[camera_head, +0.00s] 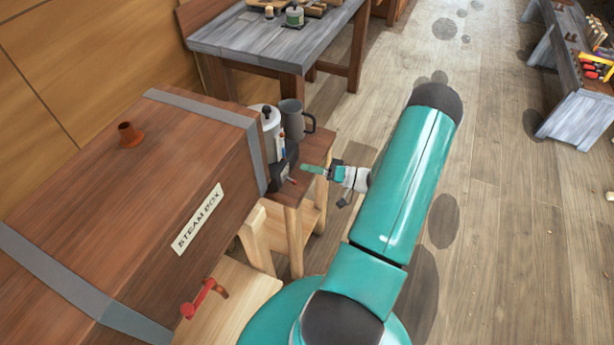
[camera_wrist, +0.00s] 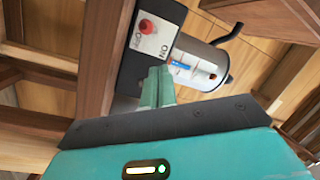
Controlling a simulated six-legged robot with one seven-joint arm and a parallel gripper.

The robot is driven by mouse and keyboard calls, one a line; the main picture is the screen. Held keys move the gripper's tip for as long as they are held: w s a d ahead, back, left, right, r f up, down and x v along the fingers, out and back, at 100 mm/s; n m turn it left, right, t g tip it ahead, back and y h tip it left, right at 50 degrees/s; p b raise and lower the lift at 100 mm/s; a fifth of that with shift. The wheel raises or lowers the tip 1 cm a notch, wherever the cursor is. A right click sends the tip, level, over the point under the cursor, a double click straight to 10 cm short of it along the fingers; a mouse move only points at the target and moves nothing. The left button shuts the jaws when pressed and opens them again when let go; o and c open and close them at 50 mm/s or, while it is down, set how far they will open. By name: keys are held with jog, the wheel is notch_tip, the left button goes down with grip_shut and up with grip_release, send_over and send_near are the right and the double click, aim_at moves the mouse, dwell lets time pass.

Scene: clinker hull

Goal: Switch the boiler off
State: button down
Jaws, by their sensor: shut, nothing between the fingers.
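The boiler (camera_head: 270,128) is a white cylinder with a black knob on its lid, standing on a small wooden stand beside the steam box. In the wrist view the boiler (camera_wrist: 208,58) has a sight strip with blue and orange in it. Its dark base carries a white panel with a red-tipped switch (camera_wrist: 147,26) and the words OFF and ON. My gripper (camera_wrist: 157,84) is shut and empty, close to the panel near ON; contact is unclear.
The wooden steam box (camera_head: 150,170) with grey straps and a red handle (camera_head: 203,297) fills the left. A grey jug (camera_head: 292,119) stands by the boiler. A grey-topped workbench (camera_head: 270,40) is behind. Open floor lies to the right, with a low bench (camera_head: 580,105) beyond.

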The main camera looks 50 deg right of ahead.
jog(key=f+v, duration=0.1)
jog(key=v, duration=0.9)
jog(key=shift+d+f, duration=0.25)
jog(key=shift+d, duration=0.1)
jog(key=shift+w, duration=0.1)
